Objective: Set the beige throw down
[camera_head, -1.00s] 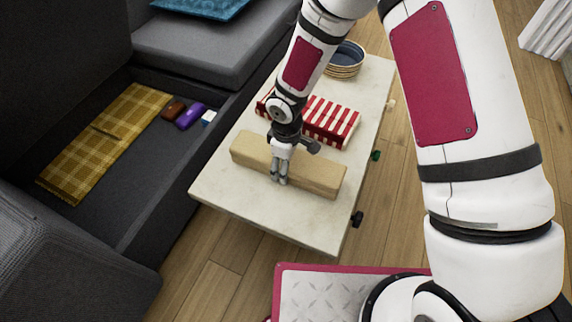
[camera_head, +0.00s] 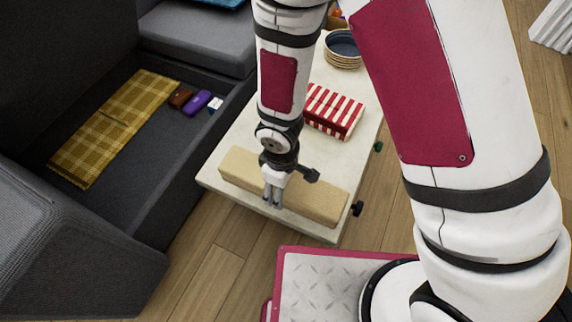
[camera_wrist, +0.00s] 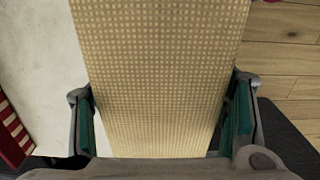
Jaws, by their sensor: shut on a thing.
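The beige throw (camera_head: 315,200) is a long folded block at the near end of the pale table (camera_head: 232,139). My gripper (camera_head: 272,200) is shut on it, one finger on each long side. In the wrist view, the throw (camera_wrist: 160,75) fills the space between the green-padded fingers (camera_wrist: 162,120). The pale tabletop shows on its left and wood floor on its right. The throw lies close to the table's near edge. I cannot tell whether it touches the tabletop or hangs just above it.
A red-and-white striped cloth (camera_head: 334,112) and stacked bowls (camera_head: 343,50) are farther back on the table. Left, an open dark sofa compartment holds a yellow plaid throw (camera_head: 115,125), a brown item (camera_head: 180,98) and a purple item (camera_head: 197,103). Dark knobs stick out at the table's right side.

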